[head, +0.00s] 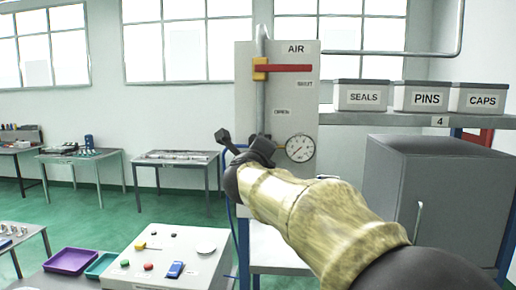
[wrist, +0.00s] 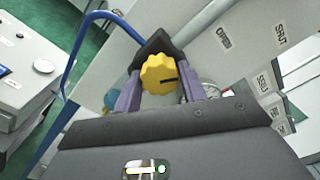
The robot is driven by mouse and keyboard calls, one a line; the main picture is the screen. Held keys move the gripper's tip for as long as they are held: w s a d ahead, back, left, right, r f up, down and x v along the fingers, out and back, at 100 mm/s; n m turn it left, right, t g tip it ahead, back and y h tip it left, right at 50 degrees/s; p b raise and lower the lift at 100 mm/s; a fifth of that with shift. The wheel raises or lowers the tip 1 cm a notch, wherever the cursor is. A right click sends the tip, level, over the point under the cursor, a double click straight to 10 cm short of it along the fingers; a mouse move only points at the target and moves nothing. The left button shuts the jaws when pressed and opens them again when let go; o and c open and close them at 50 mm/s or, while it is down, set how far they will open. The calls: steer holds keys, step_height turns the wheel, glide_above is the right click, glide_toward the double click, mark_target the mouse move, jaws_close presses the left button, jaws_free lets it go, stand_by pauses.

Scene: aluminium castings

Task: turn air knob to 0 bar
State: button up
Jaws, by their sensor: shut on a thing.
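The air panel (head: 276,110) stands upright and bears an AIR label, a red lever (head: 288,68) lying horizontal by a SHUT label, and an OPEN label lower down. A round white gauge (head: 300,148) sits low on the panel; its reading is too small to tell. The yellow air knob (wrist: 159,74) shows in the wrist view with a dark mark on its face. My gripper (wrist: 163,84) is shut on the knob, a finger on each side. In the head view my arm and wrist hide the knob.
A white console (head: 170,252) with buttons stands at the lower left, beside a purple tray (head: 70,261) and a teal tray (head: 101,265). A grey cabinet (head: 435,185) stands right under a shelf with SEALS, PINS and CAPS boxes (head: 427,97). A blue hose (wrist: 83,45) runs near my gripper.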

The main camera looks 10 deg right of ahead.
steer(key=shift+n+p, duration=1.35)
steer(key=shift+n, duration=1.75)
steer(key=o, duration=1)
steer(key=shift+c, duration=0.2)
steer(key=b+v, duration=0.5)
steer(key=v, duration=1.2)
steer(key=shift+s, duration=0.2)
